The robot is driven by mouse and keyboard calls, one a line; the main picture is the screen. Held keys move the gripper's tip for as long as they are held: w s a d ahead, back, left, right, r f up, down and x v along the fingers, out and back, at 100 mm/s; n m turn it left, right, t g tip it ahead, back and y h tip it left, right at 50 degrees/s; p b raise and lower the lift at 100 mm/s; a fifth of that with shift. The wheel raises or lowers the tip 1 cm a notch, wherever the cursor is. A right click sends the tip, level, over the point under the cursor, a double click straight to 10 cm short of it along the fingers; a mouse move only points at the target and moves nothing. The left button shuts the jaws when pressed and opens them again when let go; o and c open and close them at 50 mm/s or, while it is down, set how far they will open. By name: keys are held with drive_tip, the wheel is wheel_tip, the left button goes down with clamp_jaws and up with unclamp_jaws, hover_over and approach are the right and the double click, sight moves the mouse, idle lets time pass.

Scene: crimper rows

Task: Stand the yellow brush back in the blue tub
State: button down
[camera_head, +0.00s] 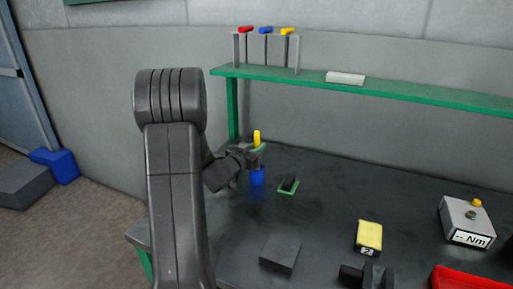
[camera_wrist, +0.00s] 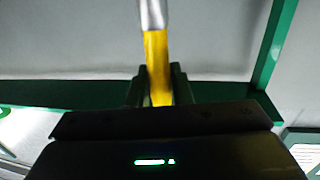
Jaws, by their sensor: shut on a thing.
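My gripper (camera_head: 256,152) is shut on the yellow brush (camera_head: 257,136). The brush looks roughly upright, its yellow part sticking up above the jaws. In the wrist view, the yellow handle (camera_wrist: 157,62) runs between the two fingers (camera_wrist: 158,88) to a silvery part at the top edge. The blue tub (camera_head: 257,178) is on the dark bench, directly below the gripper in the head view. My gripper hides the space between brush and tub, so I cannot tell whether the brush's lower part is inside the tub.
A small dark object on a green base (camera_head: 288,186) is just right of the tub. A green shelf (camera_head: 420,92) with a tool rack (camera_head: 265,50) runs behind. A dark block (camera_head: 281,252), a yellow block (camera_head: 369,236) and a torque box (camera_head: 467,220) are nearer and right.

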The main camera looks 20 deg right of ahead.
drive_tip(key=shift+f+b, duration=1.3)
drive_tip(key=shift+f, duration=0.3)
drive_tip(key=c, duration=1.2)
unclamp_jaws()
drive_tip(key=shift+c, duration=0.2)
drive_tip(key=b+v, duration=0.1)
drive_tip(key=v, duration=1.2)
drive_tip(key=shift+s+a, duration=0.25)
drive_tip(key=shift+a, duration=0.05)
drive_tip(key=p+x, duration=0.1)
drive_tip(key=x, duration=1.3)
drive_tip(key=shift+a, duration=0.1)
drive_tip(key=shift+r, duration=0.2)
drive_tip(key=shift+r+p, duration=0.1)
drive_tip(key=shift+p, duration=0.2)
drive_tip(key=shift+a, duration=0.15)
